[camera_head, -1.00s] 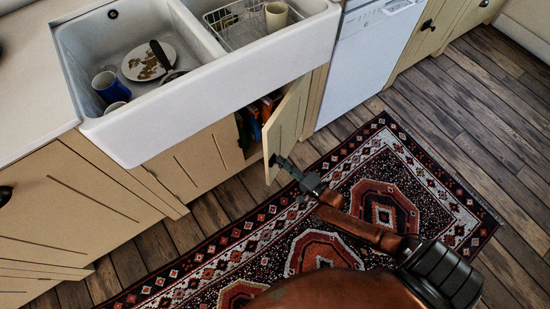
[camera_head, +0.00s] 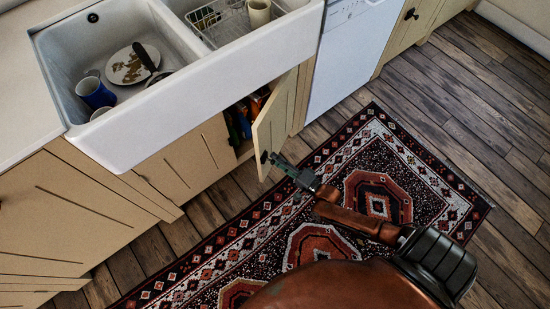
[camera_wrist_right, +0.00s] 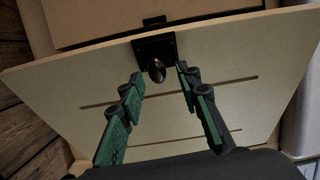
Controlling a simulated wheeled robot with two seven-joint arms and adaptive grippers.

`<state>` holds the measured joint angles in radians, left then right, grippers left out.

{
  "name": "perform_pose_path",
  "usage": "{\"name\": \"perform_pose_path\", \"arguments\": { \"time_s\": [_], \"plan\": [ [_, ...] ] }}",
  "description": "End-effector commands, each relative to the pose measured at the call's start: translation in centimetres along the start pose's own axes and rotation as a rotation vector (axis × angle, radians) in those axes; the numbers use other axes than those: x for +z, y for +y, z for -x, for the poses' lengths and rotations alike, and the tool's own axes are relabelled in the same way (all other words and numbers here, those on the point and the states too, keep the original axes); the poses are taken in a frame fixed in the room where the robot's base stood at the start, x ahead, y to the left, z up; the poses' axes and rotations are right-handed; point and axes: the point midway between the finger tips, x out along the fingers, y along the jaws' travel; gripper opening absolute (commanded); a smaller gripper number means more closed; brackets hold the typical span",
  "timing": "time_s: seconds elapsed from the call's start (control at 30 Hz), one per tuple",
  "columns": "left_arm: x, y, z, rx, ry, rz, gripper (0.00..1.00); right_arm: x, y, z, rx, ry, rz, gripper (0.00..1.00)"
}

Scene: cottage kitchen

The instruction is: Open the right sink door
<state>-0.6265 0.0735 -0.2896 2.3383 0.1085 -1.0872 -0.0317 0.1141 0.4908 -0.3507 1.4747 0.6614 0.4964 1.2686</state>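The right sink door (camera_head: 279,122) is a cream panel under the white sink, standing partly open with its free edge out over the floor. It also fills much of the right wrist view (camera_wrist_right: 215,95). Its dark knob (camera_wrist_right: 156,70) sits on a black plate near the door's edge. My right gripper (camera_head: 276,160) is at the door's free edge by the knob. In the right wrist view its green-padded fingers (camera_wrist_right: 160,76) are spread, with the knob between their tips and gaps visible on both sides. My left gripper is not in view.
The white double sink (camera_head: 200,95) juts out above the door, holding a plate, a blue mug and a wire rack. The closed left sink door (camera_head: 185,160) is beside it. A white dishwasher (camera_head: 350,50) stands to the right. A patterned rug (camera_head: 335,205) covers the open floor.

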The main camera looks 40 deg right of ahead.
Motion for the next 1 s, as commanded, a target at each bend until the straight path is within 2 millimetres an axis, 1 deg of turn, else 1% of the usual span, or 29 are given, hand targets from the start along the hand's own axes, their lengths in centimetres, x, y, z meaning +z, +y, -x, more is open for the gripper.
{"name": "perform_pose_path", "arguments": {
  "time_s": [0.03,0.3,0.4,0.5,0.7,0.93,1.0],
  "plan": [
    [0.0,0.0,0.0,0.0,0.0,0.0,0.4,-0.1,0.2,1.1,0.004,0.0,0.0,0.31],
    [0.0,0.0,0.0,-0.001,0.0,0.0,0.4,-0.1,0.2,6.8,0.005,0.001,0.0,0.31],
    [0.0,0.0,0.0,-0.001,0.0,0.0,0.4,-0.1,0.1,8.4,0.003,0.001,0.001,0.31],
    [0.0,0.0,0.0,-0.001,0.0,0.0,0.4,-0.1,0.1,9.6,0.003,0.001,0.0,0.31],
    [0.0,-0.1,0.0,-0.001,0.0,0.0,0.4,-0.1,0.0,10.5,0.001,0.001,-0.001,0.31],
    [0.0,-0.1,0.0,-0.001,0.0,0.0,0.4,-0.1,0.0,10.5,0.001,0.001,0.0,0.31],
    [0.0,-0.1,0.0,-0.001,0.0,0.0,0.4,0.2,0.2,10.5,0.007,-0.002,0.004,0.31]
  ]
}}
